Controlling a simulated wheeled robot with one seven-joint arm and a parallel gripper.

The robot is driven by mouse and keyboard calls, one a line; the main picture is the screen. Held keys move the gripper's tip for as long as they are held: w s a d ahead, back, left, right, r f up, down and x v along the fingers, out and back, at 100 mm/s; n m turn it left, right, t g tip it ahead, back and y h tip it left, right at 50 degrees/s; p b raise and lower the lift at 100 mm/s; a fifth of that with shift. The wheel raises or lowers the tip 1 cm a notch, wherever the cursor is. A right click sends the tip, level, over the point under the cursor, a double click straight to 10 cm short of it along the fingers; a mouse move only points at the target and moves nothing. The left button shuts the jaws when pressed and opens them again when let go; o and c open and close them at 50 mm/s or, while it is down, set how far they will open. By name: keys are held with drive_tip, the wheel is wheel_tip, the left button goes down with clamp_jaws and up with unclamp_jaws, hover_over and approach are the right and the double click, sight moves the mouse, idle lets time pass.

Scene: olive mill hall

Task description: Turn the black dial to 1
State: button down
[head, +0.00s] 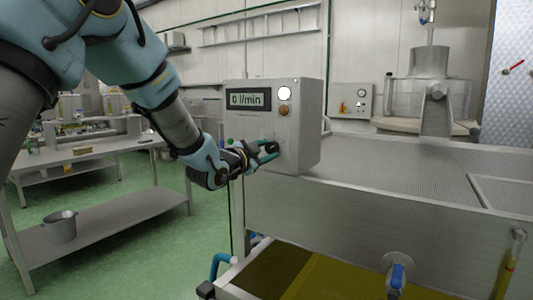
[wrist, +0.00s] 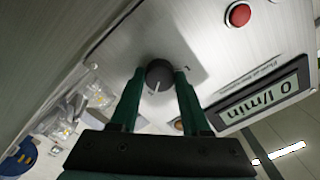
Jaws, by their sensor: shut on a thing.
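The black dial (wrist: 158,75) sits on the grey face of the control box, between my gripper's two green fingers in the wrist view. A short white line marks the dial and points down toward my palm in that view. My gripper (wrist: 160,73) is shut on the dial, one finger on each side. I cannot read the dial's scale.
A white lamp (head: 284,92) and an amber button (head: 284,110) are on the box above my gripper. A red button (wrist: 238,14) shows in the wrist view. A metal mesh-topped tank (head: 390,160) lies right of the box. A bench with a pot (head: 60,227) stands left.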

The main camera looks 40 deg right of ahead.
drive_tip(key=n+b, duration=0.2)
drive_tip(key=n, duration=0.3)
drive_tip(key=shift+f+b, duration=0.15)
drive_tip(key=shift+b, duration=0.2)
drive_tip(key=n, duration=0.6)
drive_tip(key=shift+b, duration=0.35)
drive_tip(key=n+p, duration=0.1)
drive_tip(key=n, duration=0.5)
drive_tip(key=shift+n, duration=0.4)
drive_tip(key=shift+s+n+p, duration=0.1)
drive_tip(key=shift+n+p, duration=0.7)
drive_tip(key=shift+n, duration=1.8)
drive_tip(key=shift+c, duration=1.9)
unclamp_jaws()
